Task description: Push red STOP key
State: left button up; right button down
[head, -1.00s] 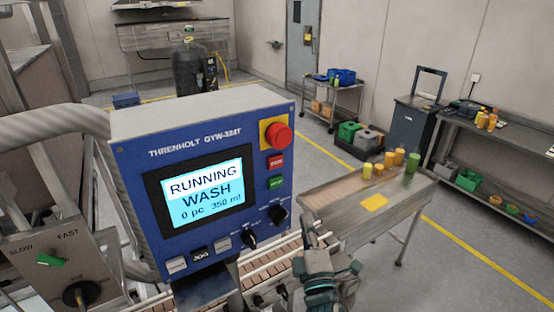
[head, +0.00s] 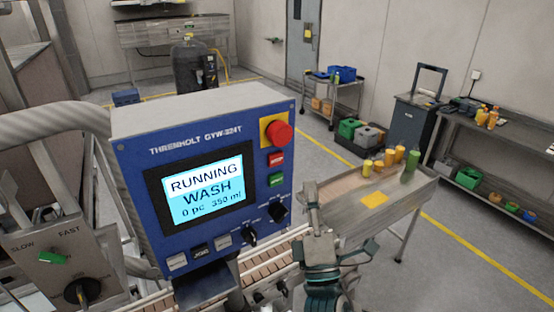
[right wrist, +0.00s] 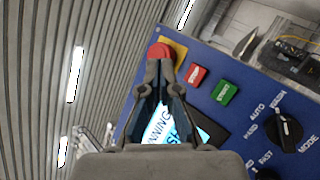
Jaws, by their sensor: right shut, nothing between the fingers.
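The red STOP key (head: 276,159) is a small rectangular key on the blue control panel (head: 135,165), below the red emergency mushroom button (head: 280,133) and above the green key (head: 277,181). In the right wrist view the red key (right wrist: 196,74) is to the right of my fingertips. My right gripper (head: 311,190) is shut and empty, to the right of the panel and lower than the red key in the head view. In the right wrist view its fingertips (right wrist: 159,68) overlap the lower part of the mushroom button (right wrist: 160,51); I cannot tell the gap. My left gripper is not in view.
The screen (head: 205,190) reads RUNNING WASH, 0 pc 350 ml. Black rotary knobs (head: 278,211) sit low on the panel. A conveyor (head: 262,268) runs below it. A table (head: 400,205) with yellow, orange and green containers stands to the right.

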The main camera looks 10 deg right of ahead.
aim_at(276, 160)
jog(key=shift+w+a, duration=0.5)
jog(key=shift+w, duration=0.8)
jog(key=shift+w+a, duration=0.45)
jog(key=shift+w, duration=0.85)
jog(key=shift+w+a, duration=0.5)
jog(key=shift+w, duration=0.8)
jog(key=shift+w, duration=0.1)
jog(key=shift+w+a, duration=0.15)
jog(key=shift+w, duration=0.1)
jog(key=shift+w+a, duration=0.1)
jog(key=shift+w, duration=0.25)
jog(key=shift+s, duration=0.1)
jog(key=shift+s+d, duration=0.25)
jog(key=shift+s, duration=0.4)
jog(key=shift+s, duration=0.1)
